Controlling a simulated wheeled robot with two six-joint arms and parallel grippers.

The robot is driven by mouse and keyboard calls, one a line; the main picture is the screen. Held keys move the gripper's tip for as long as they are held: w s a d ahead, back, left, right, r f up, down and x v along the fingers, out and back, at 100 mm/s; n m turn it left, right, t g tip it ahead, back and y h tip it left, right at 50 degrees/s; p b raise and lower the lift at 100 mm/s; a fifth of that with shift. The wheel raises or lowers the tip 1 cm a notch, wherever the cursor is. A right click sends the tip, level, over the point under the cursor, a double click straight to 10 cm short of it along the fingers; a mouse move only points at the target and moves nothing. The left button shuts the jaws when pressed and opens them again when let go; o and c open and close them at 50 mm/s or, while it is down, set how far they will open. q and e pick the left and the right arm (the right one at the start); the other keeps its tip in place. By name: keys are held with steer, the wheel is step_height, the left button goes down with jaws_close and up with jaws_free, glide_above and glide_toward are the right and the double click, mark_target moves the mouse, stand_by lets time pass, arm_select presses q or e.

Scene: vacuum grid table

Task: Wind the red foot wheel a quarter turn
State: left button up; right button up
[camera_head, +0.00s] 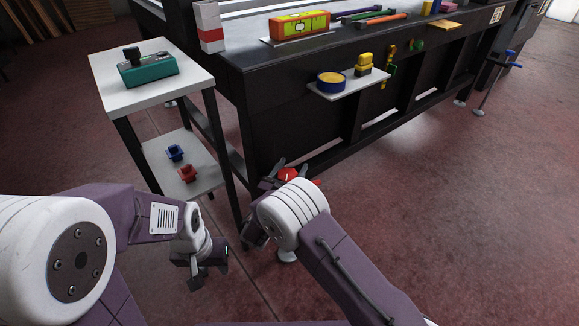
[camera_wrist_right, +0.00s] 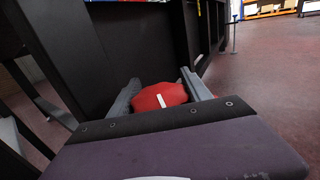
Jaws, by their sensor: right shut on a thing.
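The red foot wheel (camera_head: 290,174) is low down in front of the black table, partly hidden by my right wrist in the head view. In the right wrist view the red wheel (camera_wrist_right: 160,97) shows with a white mark on it, between the two grey fingers of my right gripper (camera_wrist_right: 160,92). The fingers are shut on the wheel from both sides. In the head view my right gripper (camera_head: 277,172) reaches down at the wheel. My left gripper (camera_head: 197,280) hangs low over the floor at the left, away from the wheel; its finger gap is unclear.
A white side stand (camera_head: 105,80) holds a teal box (camera_head: 147,70); its lower shelf (camera_head: 205,172) holds a blue and a red part. The black table (camera_head: 260,110) carries tools and a small side shelf (camera_head: 345,90).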

steer(key=shift+s+d+m+g+h, duration=0.15)
steer(key=shift+m+g+h, duration=0.3)
steer(key=shift+m+h, duration=0.35)
steer(key=shift+s+d+m+g+h, duration=0.15)
steer(key=shift+m+g+h, duration=0.35)
steer(key=shift+h, duration=0.5)
steer(key=shift+w, duration=0.1)
steer(key=o, duration=1.4)
